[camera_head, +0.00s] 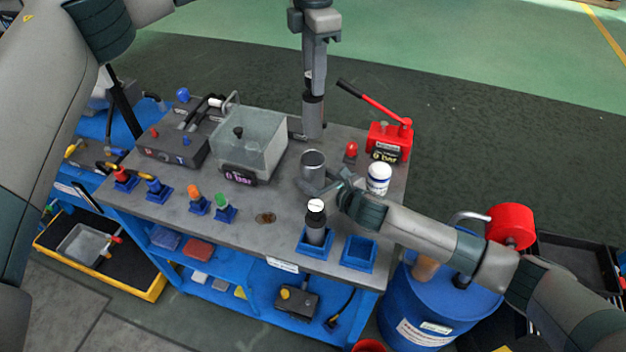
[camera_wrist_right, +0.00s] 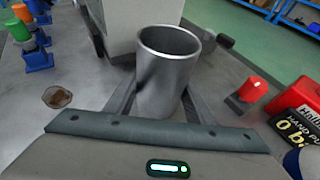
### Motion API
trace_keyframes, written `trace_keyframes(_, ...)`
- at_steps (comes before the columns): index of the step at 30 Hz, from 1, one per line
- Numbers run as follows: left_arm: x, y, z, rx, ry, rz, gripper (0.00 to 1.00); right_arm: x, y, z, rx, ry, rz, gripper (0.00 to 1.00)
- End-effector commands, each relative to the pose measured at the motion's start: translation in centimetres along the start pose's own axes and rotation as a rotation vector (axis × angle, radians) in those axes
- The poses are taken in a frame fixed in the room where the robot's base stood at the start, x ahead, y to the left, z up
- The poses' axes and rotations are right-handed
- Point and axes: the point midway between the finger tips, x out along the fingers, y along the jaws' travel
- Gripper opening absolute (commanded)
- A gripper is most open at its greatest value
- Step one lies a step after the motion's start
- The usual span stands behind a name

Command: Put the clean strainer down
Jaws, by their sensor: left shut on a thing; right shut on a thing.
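The strainer (camera_head: 312,164) is a plain metal cylinder, open at the top, near the middle of the bench. My right gripper (camera_head: 328,187) is shut on it from the front right. In the right wrist view the strainer (camera_wrist_right: 166,80) stands upright between the two fingers; I cannot tell whether its bottom touches the bench. My left gripper (camera_head: 310,78) comes down from the top, behind the strainer. It is shut on a dark and grey upright cylinder (camera_head: 313,105), whose grip area is partly hidden.
The grey bench (camera_head: 180,208) holds a clear tank (camera_head: 262,160), a red hand pump (camera_head: 390,140), a red knob (camera_head: 351,150) and a white jar (camera_head: 379,172). A dark bottle (camera_head: 316,222) stands in a blue holder; the blue holder (camera_head: 359,253) beside it is empty. A brown stain (camera_head: 265,217) marks the bench.

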Motion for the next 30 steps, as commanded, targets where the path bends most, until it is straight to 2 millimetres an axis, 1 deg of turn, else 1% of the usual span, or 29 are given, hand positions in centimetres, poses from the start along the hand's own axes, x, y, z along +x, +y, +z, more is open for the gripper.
trace_keyframes(5,0.5,-0.1,0.1,0.111,-0.001,-0.003,0.00,0.0,0.0,0.0,0.000,0.001,0.000,0.20)
trace_keyframes(12,1.2,-0.2,0.0,0.356,-0.001,-0.003,0.00,0.0,0.0,-0.1,0.000,0.001,0.000,0.20)
trace_keyframes(16,1.5,-0.1,0.0,0.455,-0.001,-0.002,0.00,0.0,0.0,-0.1,0.000,0.001,0.000,0.20)
trace_keyframes(21,1.6,-0.1,-0.1,0.505,-0.001,0.000,0.00,0.0,0.0,-0.1,0.000,0.001,0.000,0.20)
trace_keyframes(30,1.7,-0.1,0.0,0.504,-0.001,0.000,0.00,0.0,0.0,-0.1,0.000,0.001,0.000,0.20)
